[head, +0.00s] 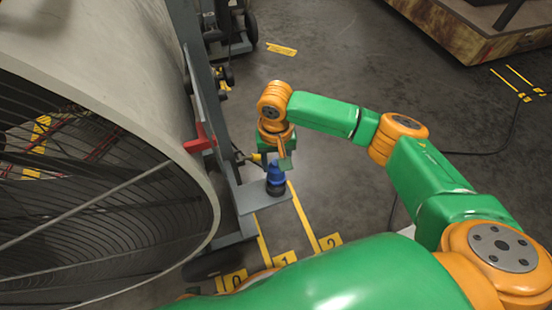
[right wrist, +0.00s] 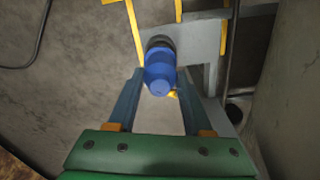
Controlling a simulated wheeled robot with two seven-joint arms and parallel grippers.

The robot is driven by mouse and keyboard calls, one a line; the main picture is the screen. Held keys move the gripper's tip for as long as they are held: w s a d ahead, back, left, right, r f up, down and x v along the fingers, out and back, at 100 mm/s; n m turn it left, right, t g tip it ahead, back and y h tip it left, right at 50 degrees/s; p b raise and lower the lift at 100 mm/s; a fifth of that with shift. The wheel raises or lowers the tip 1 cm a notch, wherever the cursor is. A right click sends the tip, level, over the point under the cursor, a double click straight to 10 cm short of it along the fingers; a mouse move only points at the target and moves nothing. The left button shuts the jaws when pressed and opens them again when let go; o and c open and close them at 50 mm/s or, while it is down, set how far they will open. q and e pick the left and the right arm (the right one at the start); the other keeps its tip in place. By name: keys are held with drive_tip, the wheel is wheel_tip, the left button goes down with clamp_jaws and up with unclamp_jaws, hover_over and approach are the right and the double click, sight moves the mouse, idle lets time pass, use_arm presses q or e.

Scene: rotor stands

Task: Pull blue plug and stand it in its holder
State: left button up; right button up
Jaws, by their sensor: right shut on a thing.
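The blue plug (head: 275,174) has a dark lower end and stands roughly upright over a grey plate at the foot of the frame. It also shows in the right wrist view (right wrist: 160,74). My right gripper (head: 274,160) comes down from above and is shut on the plug; in the right wrist view its fingertips are on both sides of the blue body. I cannot tell whether the dark part under the plug is its own end or a holder, nor whether it touches the plate. My left gripper is not in view.
The grey plate (head: 250,197) juts from an upright grey frame (head: 202,85) with a red bracket (head: 200,141). A large round fan housing (head: 120,70) fills the left. Yellow floor strips (head: 303,215) with numbers lie in front. Open floor lies right of the plate.

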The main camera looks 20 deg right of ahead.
drive_tip(key=shift+f, duration=0.25)
idle(0.4)
drive_tip(key=shift+f, duration=0.35)
drive_tip(key=shift+f, duration=0.2)
idle(0.3)
drive_tip(key=shift+f, duration=1)
drive_tip(key=o, duration=1.3)
drive_tip(key=shift+o, duration=0.2)
